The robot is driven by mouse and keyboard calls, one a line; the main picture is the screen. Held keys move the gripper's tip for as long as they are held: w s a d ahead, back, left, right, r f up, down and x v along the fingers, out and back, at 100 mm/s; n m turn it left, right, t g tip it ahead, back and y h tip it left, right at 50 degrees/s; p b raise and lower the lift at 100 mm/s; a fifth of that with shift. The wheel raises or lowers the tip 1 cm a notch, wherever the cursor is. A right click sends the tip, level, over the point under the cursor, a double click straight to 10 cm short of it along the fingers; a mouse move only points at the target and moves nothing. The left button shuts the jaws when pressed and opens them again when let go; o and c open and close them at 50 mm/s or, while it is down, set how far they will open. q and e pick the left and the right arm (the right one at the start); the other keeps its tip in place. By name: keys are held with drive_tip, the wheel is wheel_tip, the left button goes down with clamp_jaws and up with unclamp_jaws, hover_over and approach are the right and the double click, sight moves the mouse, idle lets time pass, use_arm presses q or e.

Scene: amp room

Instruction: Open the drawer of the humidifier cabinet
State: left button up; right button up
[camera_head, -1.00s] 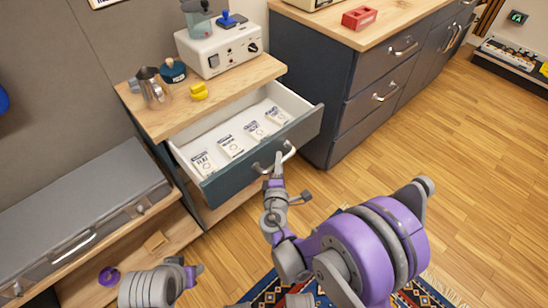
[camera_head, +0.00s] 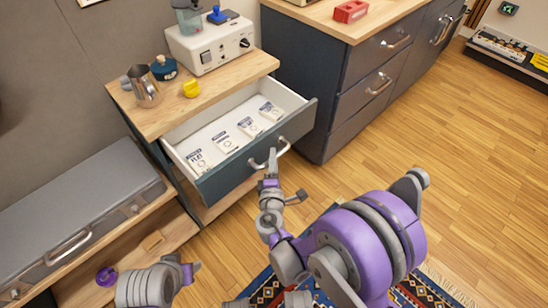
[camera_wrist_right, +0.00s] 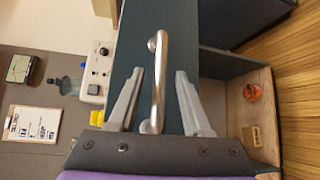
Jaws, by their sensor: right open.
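The humidifier cabinet has a light wooden top (camera_head: 215,100). Its drawer, with a dark blue-grey front (camera_head: 235,175), stands pulled out, showing a white interior with several labelled packets (camera_head: 224,142). A silver bar handle (camera_head: 284,146) is on the drawer front; it also shows in the right wrist view (camera_wrist_right: 158,75). My right gripper (camera_head: 270,165) is at the handle. In the wrist view its open fingers (camera_wrist_right: 157,100) lie on either side of the bar, with visible gaps.
A white device (camera_head: 210,48), a metal pitcher (camera_head: 146,92) and a yellow item (camera_head: 191,88) stand on the cabinet top. A dark drawer unit (camera_head: 350,95) stands close on the right. A grey case (camera_head: 75,215) lies on a low shelf at left. Wooden floor is clear at right.

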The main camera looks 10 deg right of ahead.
drive_tip(key=v, duration=0.9)
drive_tip(key=shift+s, duration=0.2)
